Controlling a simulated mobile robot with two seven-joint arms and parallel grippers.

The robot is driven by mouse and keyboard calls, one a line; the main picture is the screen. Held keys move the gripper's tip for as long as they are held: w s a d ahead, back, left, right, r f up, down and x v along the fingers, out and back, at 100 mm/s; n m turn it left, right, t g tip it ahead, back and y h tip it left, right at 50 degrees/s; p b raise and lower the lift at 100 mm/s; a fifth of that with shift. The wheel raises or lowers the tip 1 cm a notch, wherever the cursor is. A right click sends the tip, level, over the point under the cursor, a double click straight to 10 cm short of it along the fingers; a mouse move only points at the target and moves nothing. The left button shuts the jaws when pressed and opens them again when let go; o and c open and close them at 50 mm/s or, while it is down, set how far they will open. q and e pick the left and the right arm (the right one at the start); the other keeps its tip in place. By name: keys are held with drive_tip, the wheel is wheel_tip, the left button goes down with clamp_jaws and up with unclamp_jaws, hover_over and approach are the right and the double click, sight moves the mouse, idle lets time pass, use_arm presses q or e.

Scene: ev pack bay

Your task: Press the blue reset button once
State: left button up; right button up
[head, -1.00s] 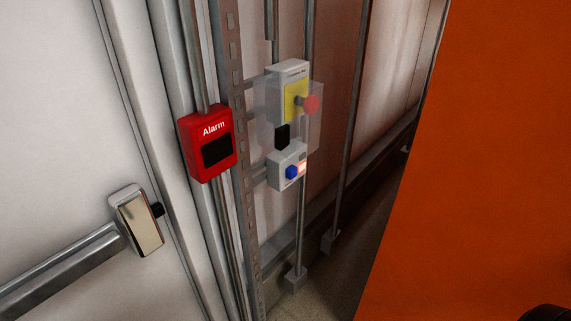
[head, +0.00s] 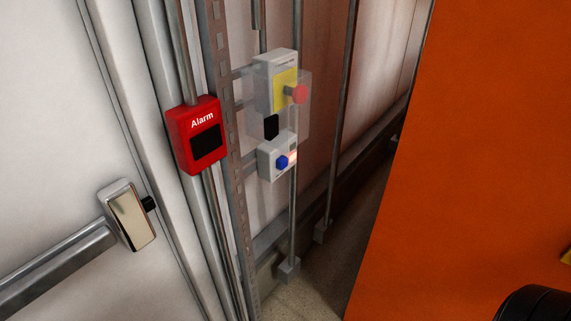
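The blue reset button (head: 282,162) sits on the front of a small grey box (head: 268,158), low on a metal post by the wall. A lit pale red lamp (head: 292,156) is right beside the button. Above it a second grey box with a yellow face (head: 285,90) carries a red mushroom button (head: 298,93). A clear cover (head: 305,120) surrounds this upper box and reaches down near the lower one. Neither of my grippers shows in the head view.
A red alarm box (head: 195,135) is mounted left of the post. A white door with a push bar (head: 60,265) is at far left. A large orange panel (head: 470,150) fills the right side. A black rounded object (head: 535,304) shows at lower right. Bare floor (head: 315,290) lies between.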

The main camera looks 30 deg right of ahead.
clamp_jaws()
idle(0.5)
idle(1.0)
